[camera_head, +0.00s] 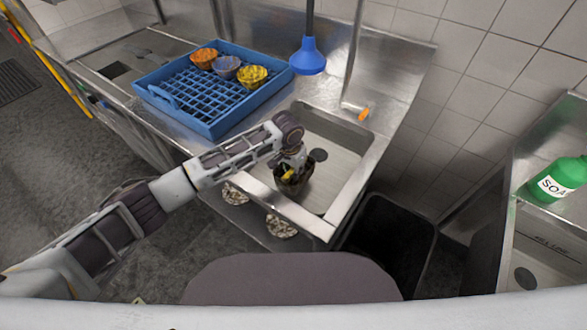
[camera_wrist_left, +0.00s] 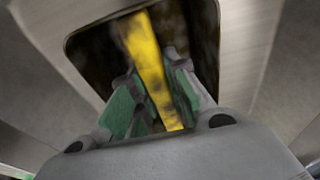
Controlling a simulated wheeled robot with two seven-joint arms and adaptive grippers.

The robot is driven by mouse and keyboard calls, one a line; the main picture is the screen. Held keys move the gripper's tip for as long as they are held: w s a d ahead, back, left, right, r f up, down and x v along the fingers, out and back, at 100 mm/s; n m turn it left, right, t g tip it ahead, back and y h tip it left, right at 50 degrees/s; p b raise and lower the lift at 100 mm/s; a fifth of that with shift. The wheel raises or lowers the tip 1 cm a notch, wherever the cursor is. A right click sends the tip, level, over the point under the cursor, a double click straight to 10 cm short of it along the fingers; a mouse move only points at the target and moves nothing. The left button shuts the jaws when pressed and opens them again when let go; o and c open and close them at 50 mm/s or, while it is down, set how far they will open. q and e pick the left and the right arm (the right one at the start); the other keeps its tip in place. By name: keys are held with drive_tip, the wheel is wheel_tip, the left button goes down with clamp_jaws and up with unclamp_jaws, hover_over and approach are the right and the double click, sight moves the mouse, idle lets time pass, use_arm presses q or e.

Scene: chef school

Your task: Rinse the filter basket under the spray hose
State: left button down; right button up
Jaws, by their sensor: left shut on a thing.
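The filter basket (camera_head: 295,186) is a dark, brown-stained container with a yellow handle (camera_wrist_left: 150,65). My left gripper (camera_head: 291,167) is shut on the yellow handle and holds the basket over the near left part of the steel sink (camera_head: 333,150). In the left wrist view the green-padded fingers of my left gripper (camera_wrist_left: 155,105) are on both sides of the handle, and the dark, stained basket inside (camera_wrist_left: 196,35) lies beyond. The blue spray hose head (camera_head: 307,58) hangs beyond the sink, apart from the basket. My right gripper is not in view.
A blue dish rack (camera_head: 215,120) with orange, grey and yellow patterned bowls stands left of the sink. A faucet with an orange tip (camera_head: 362,113) is at the sink's back right. Two patterned bowls (camera_head: 281,226) sit below the counter. A black bin (camera_head: 390,238) stands right.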

use_arm(q)
drive_tip(key=shift+w+d+f+b, duration=0.1)
drive_tip(key=shift+f+b, duration=0.05)
drive_tip(key=shift+f, duration=0.3)
drive_tip(key=shift+w+d+f+b, duration=0.1)
drive_tip(key=shift+f+b, duration=0.05)
drive_tip(key=shift+f, duration=0.45)
drive_tip(key=shift+w, duration=0.1)
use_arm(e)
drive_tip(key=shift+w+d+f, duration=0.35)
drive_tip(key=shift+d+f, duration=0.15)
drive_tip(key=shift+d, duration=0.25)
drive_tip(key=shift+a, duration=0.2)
use_arm(q)
drive_tip(key=c, duration=1.3)
unclamp_jaws()
drive_tip(key=shift+s+a+r, duration=0.2)
drive_tip(key=shift+s+r, duration=0.05)
drive_tip(key=shift+r, duration=1.7)
drive_tip(key=shift+s+a+r, duration=0.2)
drive_tip(key=shift+s+r, duration=0.05)
drive_tip(key=shift+r, duration=1.75)
drive_tip(key=shift+s+a+r, duration=0.2)
drive_tip(key=shift+s+r, duration=0.05)
drive_tip(key=shift+r, duration=1.7)
drive_tip(key=shift+r, duration=0.1)
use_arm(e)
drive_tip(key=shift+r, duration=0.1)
